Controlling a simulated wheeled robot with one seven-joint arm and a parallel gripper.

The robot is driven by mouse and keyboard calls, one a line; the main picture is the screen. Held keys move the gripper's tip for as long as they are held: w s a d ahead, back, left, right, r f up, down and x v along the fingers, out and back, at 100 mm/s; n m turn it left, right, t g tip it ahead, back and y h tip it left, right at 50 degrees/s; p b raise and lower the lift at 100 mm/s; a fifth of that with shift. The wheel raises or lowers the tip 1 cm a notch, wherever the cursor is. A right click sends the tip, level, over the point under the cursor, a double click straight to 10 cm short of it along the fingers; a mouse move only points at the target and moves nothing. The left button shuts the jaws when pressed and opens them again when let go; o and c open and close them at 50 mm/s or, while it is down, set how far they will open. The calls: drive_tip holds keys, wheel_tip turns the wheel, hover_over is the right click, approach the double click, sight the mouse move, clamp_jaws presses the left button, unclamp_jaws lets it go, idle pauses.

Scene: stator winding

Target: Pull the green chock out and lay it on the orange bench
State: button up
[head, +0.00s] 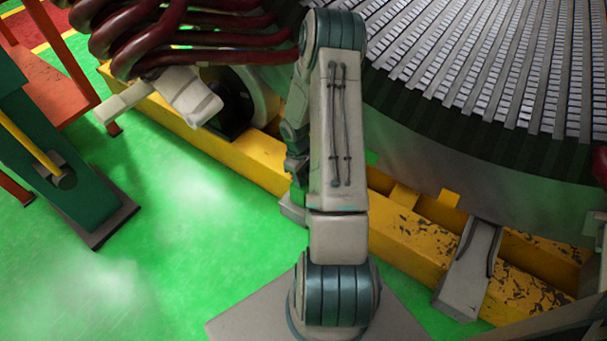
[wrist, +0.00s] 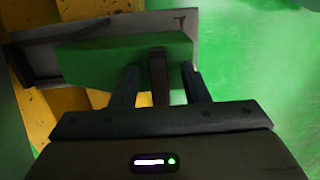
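The green chock (wrist: 90,62) lies against a grey bracket (wrist: 185,22) in the wrist view. A dark brown upright piece (wrist: 158,77), seemingly its handle, stands out from it toward me. My gripper (wrist: 158,84) is open, one finger on each side of this piece, with a visible gap on both sides. I cannot tell how deep the fingers reach around it. In the head view my arm hides the gripper and most of that spot. The orange bench (head: 62,88) stands at the upper left of the head view, partly cut off by the frame.
The large stator (head: 470,130) fills the upper right above a yellow beam frame (head: 425,235). Another grey bracket (head: 472,270) stands at that frame. Dark red pipes (head: 150,40) hang at the upper left. A dark green post (head: 60,160) stands at left. Green floor between is clear.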

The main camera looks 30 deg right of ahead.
wheel_tip(320, 180, up, 14)
drive_tip(key=w+p, duration=0.1)
drive_tip(key=p, duration=0.3)
drive_tip(key=shift+w+a+f+p, duration=0.15)
drive_tip(key=shift+w+a+p, duration=0.15)
drive_tip(key=shift+p, duration=0.1)
drive_tip(key=shift+d+f, duration=0.1)
drive_tip(key=shift+t+y, duration=0.3)
drive_tip(key=shift+t, duration=0.4)
drive_tip(key=f+b, duration=0.2)
drive_tip(key=b, duration=0.2)
drive_tip(key=s+f+b, duration=0.1)
drive_tip(key=f+b, duration=0.5)
drive_tip(key=b, duration=0.1)
drive_tip(key=shift+s+d+f+b, duration=0.15)
drive_tip(key=shift+d+b, duration=0.2)
wheel_tip(320, 180, down, 5)
drive_tip(key=b, duration=0.3)
drive_tip(key=shift+s+a+f+b, duration=0.1)
drive_tip(key=shift+s+b, duration=0.05)
drive_tip(key=shift+b, duration=0.15)
